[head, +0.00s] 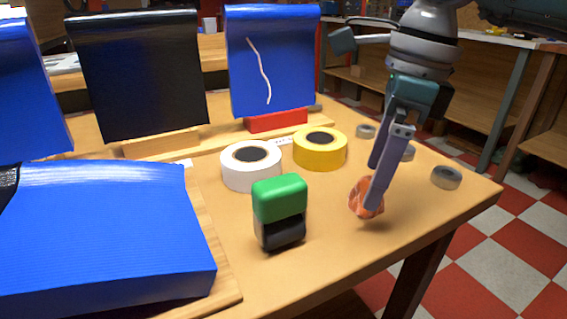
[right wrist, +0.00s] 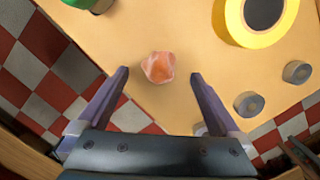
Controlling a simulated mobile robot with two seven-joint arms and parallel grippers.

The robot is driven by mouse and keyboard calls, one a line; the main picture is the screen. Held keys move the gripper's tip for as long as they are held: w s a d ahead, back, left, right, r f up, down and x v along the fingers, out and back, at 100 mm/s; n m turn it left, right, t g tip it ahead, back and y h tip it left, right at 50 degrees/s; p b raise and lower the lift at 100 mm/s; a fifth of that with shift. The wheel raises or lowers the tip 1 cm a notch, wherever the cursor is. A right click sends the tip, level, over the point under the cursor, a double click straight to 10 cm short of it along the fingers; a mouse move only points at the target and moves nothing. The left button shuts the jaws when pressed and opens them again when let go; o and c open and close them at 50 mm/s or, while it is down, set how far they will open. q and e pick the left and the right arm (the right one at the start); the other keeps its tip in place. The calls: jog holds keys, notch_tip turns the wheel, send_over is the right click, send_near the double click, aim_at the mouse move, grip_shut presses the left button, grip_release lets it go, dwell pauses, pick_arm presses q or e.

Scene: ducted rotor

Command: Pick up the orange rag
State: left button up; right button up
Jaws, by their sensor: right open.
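The orange rag (head: 360,196) is a small crumpled lump on the wooden table at the right, partly hidden by a finger of my right gripper in the head view. In the right wrist view the rag (right wrist: 158,67) lies ahead of the fingertips, roughly midway between them. My right gripper (head: 372,190) points down over the table near the rag. In the right wrist view my right gripper (right wrist: 158,75) is open with nothing between its fingers. My left gripper is not in view.
A green-and-black block (head: 280,212), a white tape roll (head: 251,165) and a yellow tape roll (head: 320,149) stand left of the rag. Several small grey rings (head: 446,178) lie to the right. Blue panels (head: 100,240) fill the left. The table's front right edge is close.

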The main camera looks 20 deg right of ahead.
jog(key=f, duration=0.3)
jog(key=shift+w+a, duration=0.2)
jog(key=c, duration=1.3)
